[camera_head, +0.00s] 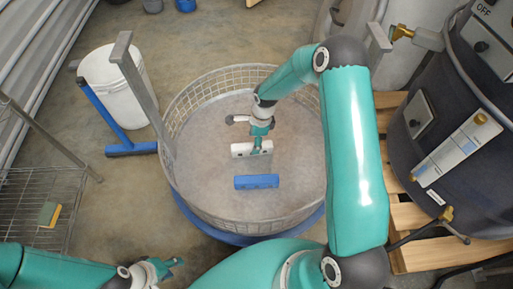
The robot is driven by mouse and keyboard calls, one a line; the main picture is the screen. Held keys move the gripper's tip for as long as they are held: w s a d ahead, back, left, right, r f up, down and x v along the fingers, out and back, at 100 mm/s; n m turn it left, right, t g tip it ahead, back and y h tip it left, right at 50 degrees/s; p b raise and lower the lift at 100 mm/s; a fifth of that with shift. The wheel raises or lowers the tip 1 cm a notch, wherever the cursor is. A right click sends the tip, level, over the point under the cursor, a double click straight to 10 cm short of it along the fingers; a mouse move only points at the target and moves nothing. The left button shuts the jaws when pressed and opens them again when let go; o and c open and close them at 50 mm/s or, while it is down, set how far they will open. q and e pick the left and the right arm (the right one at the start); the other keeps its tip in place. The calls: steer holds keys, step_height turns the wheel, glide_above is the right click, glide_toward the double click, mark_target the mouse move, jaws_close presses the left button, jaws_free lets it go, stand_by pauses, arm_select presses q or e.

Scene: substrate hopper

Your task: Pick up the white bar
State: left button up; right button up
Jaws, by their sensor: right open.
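The white bar (239,150) lies on the grey floor of a round wire-walled basket (180,112). My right gripper (260,149) reaches down from above at the bar's right half, its fingers open at the bar. I cannot tell whether they touch it. The fingers and wrist hide a small part of the bar. A blue bar (256,182) lies just in front of the white one, apart from it. My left gripper (174,265) is low at the bottom left, outside the basket and away from both bars; its opening is unclear.
A grey post (140,85) rises at the basket's left rim. A white bucket (120,90) and a blue squeegee (105,112) stand to the left. A wire rack (38,200) is at far left, and a dark tank (450,120) on a wooden pallet (408,215) is at right.

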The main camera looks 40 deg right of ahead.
steer(key=f, duration=0.1)
steer(key=f+b, duration=0.1)
steer(key=f, duration=0.3)
steer(key=shift+w+a+f+b, duration=0.1)
steer(key=shift+w+a+b, duration=0.2)
steer(key=shift+a+b, duration=0.1)
jaws_close()
